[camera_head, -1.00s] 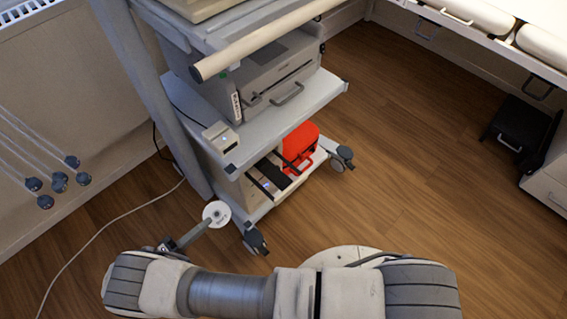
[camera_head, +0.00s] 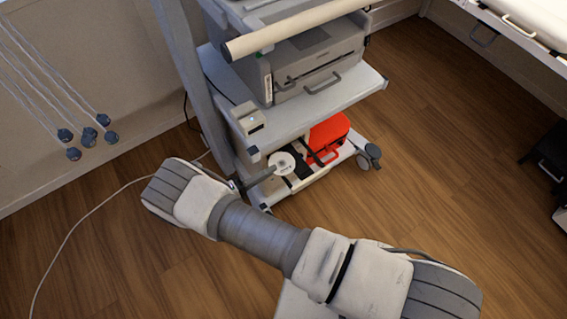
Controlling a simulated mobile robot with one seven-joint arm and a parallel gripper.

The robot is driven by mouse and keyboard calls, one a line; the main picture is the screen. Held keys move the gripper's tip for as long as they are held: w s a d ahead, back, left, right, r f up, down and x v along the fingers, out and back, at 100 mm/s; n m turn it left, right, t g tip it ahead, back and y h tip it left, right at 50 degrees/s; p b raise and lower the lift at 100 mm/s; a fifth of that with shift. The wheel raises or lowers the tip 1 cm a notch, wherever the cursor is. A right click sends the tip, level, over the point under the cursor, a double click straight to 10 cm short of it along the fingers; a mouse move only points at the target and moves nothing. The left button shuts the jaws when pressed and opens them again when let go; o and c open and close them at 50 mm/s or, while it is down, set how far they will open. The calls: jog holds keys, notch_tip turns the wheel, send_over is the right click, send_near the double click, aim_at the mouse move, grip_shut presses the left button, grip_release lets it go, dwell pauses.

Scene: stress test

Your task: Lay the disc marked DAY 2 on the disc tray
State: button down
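A white disc (camera_head: 282,163) with a dark centre and small printing, too small to read, is held at the tip of my gripper (camera_head: 270,172). The gripper reaches in from the left and is shut on the disc's near left edge. The disc is over or just in front of the dark disc tray (camera_head: 298,184), which sticks out of the cart's lower bay. The disc and gripper hide part of the tray. I cannot tell whether the disc touches it.
The cart's middle shelf (camera_head: 337,115) carries a grey printer (camera_head: 318,62) and a small box (camera_head: 247,116), and overhangs the lower bay. A red case (camera_head: 328,134) stands just right of the tray. Cart legs and castors (camera_head: 369,155) surround the bay.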

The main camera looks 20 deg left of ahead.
aim_at(283, 167)
jog(key=x, duration=0.3)
jog(key=b+x, duration=0.1)
jog(key=x, duration=0.1)
jog(key=shift+w+d+f, duration=0.1)
jog(key=shift+f, duration=0.15)
jog(key=shift+f, duration=0.1)
jog(key=shift+f+b, duration=0.4)
jog(key=shift+b, duration=0.15)
jog(key=shift+f, duration=0.2)
jog(key=c, duration=1.1)
grip_release()
